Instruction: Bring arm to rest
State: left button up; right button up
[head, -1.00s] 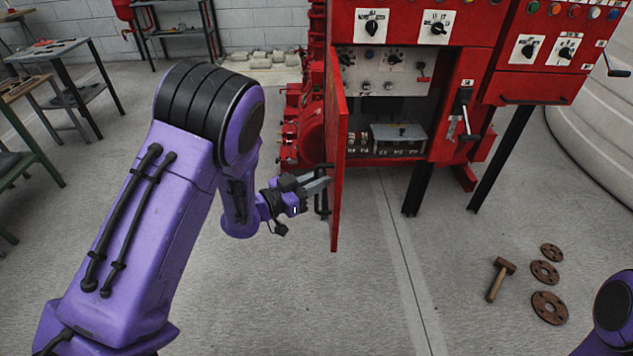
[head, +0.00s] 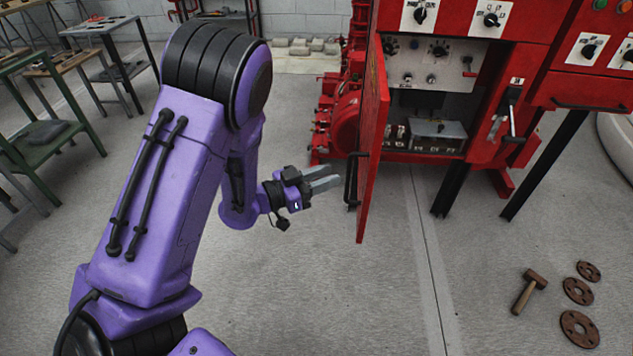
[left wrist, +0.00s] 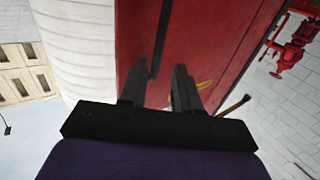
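My left arm is purple, and its left gripper (head: 338,178) is just left of the open red cabinet door (head: 374,130). The two grey fingers are apart with nothing between them. The black door handle (head: 352,180) is to the right of the fingertips, with a small gap. In the left wrist view, the spread fingers (left wrist: 160,82) point at the red door panel (left wrist: 205,45), and a dark bar, seemingly the handle, shows beyond them. My right arm and gripper are out of view.
The red pump cabinet (head: 490,75) stands behind the door, its dark legs on the floor. A hammer (head: 528,290) and rusty flanges (head: 578,291) lie on the floor at right. Tables (head: 110,45) stand at left. The floor around the gripper is clear.

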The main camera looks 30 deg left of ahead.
pick_arm(q)
jog(key=v, duration=0.4)
dwell(0.3)
jog(key=s+a+f+n+g+y+p, duration=0.2)
jog(key=a+f+n+g+y, duration=0.2)
jog(key=f+n+y, duration=0.7)
jog(key=s+d+f+g+p, duration=0.1)
jog(key=s+f+g, duration=0.2)
jog(key=s, duration=0.4)
jog(key=s+d+f+n+g+p, duration=0.1)
jog(key=s+f+g, duration=0.1)
jog(key=s+f, duration=0.4)
jog(key=s+d+f+g+y+p, duration=0.1)
jog(key=s+d+f+g, duration=0.1)
jog(key=s, duration=0.8)
notch_tip(320, 180, down, 3)
jog(key=shift+s+r+n+g+p, duration=0.15)
jog(key=shift+s+n+g+p, duration=0.15)
jog(key=shift+g, duration=0.5)
